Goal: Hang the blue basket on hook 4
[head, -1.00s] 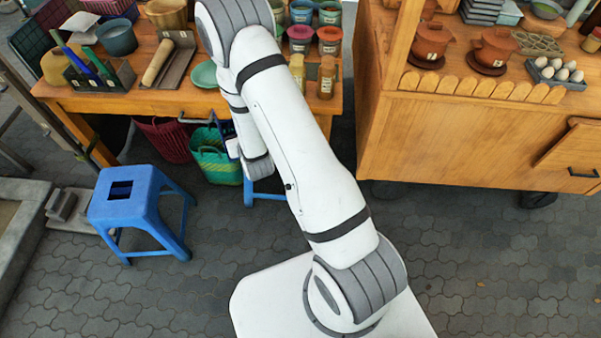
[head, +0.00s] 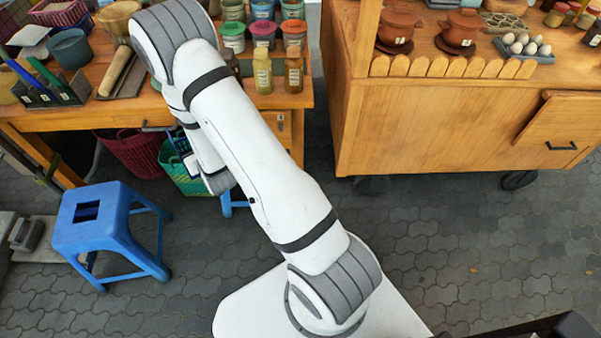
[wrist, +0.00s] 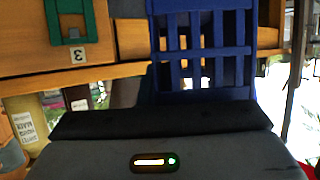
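A dark blue slatted object (wrist: 205,60), which looks like the blue basket, fills the upper middle of the wrist view, just beyond my gripper. I cannot tell whether it is held. Only the grey body of my gripper (wrist: 160,150) and a dark bar in front of it show there; its fingers cannot be made out. A green hook-like piece (wrist: 70,22) on wood is at the upper left, beside a label reading 3 (wrist: 78,55). Hook 4 is not identifiable. In the head view my arm hides the gripper.
In the head view a loaded wooden table (head: 60,118) stands at the back left, with a green basket (head: 182,175) and red basket (head: 135,152) below its edge. A blue stool (head: 105,230) stands at the left. A wooden cart (head: 440,130) is at the right. Paving between is clear.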

